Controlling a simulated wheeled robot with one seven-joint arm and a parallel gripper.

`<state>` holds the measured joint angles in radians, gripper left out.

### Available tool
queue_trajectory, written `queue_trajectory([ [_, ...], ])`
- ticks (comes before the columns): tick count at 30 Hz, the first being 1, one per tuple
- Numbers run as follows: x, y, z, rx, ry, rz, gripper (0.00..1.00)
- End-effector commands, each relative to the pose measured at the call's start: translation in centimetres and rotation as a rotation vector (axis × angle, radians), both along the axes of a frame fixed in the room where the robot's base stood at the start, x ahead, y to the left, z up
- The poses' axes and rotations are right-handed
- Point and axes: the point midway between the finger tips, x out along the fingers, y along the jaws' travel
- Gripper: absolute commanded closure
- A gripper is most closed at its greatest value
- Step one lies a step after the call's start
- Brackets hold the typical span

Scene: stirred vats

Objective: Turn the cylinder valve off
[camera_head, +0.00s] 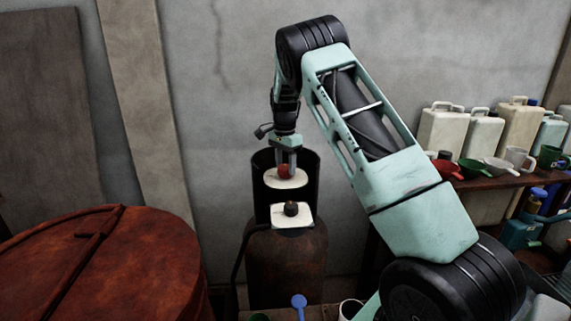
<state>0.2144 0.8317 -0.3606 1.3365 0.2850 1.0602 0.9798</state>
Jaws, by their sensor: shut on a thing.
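A rusty dark gas cylinder (290,262) stands upright by the wall, with a black open shroud (262,200) rising behind its top. A round red knob (285,171) sits in front of a white oval plate (273,181) inside the shroud. Below it, a dark round knob (291,208) sits on a white square plate (281,220). My gripper (286,164) points down from above, shut on the red knob. Its fingers cover the knob's upper part. I cannot read any marking on the plates or tell how far the knob is turned.
A large rusty lidded vat (100,265) fills the lower left. A wooden shelf (495,183) at the right holds jugs, funnels and mugs. A blue spoon-like tool (299,301) and a white mug (350,308) are at the bottom. My arm crosses the centre right.

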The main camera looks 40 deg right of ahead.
Motion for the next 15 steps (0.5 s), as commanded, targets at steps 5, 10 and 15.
queue_trajectory([
  [5, 0.12, -0.16, 0.28, -0.005, -0.006, -0.039, 0.76],
  [10, 0.12, -0.17, 0.27, -0.004, -0.006, -0.05, 0.76],
  [15, 0.12, -0.17, 0.28, -0.004, -0.006, -0.051, 0.76],
])
